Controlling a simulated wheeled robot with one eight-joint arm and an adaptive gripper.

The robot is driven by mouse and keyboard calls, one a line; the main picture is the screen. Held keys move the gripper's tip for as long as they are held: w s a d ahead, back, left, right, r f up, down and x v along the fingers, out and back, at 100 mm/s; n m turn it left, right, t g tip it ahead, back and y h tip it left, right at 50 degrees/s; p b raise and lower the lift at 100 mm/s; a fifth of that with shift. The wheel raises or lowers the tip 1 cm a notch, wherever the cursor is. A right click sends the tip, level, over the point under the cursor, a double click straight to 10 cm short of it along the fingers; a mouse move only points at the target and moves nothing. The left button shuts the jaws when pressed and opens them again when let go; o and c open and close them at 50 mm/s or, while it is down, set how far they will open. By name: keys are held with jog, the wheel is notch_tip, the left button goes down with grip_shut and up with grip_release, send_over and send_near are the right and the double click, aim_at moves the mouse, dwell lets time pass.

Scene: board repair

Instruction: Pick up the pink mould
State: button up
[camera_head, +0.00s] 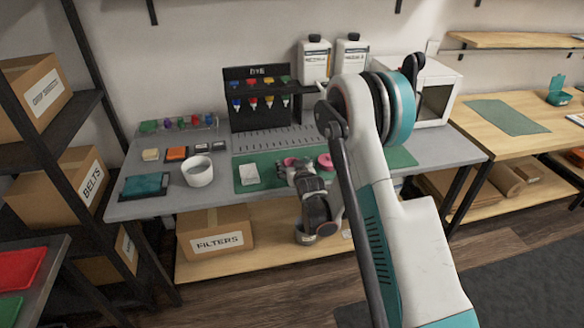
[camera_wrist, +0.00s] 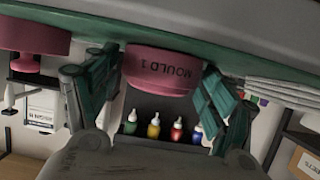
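A pink round mould marked "MOULD 1" (camera_wrist: 160,70) sits between the two fingers of my gripper (camera_wrist: 158,92) in the wrist view. The fingers are spread, one on each side of it, with what looks like a small gap; contact is hard to tell. In the head view the mould (camera_head: 290,161) shows as a small pink shape on the green mat, partly hidden behind my gripper (camera_head: 298,170). A second pink piece (camera_wrist: 35,38) is at the left of the wrist view; in the head view it lies to the right of my gripper (camera_head: 326,161).
The green mat (camera_head: 400,157) lies on a grey workbench (camera_head: 130,207). A white cup (camera_head: 198,172) and a white pad (camera_head: 249,175) stand left of my gripper. A dark rack with coloured bottles (camera_head: 258,117) is behind. A white box-shaped unit (camera_head: 437,95) stands at the right.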

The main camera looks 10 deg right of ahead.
jog(key=c, duration=0.5)
jog(key=shift+r, duration=0.2)
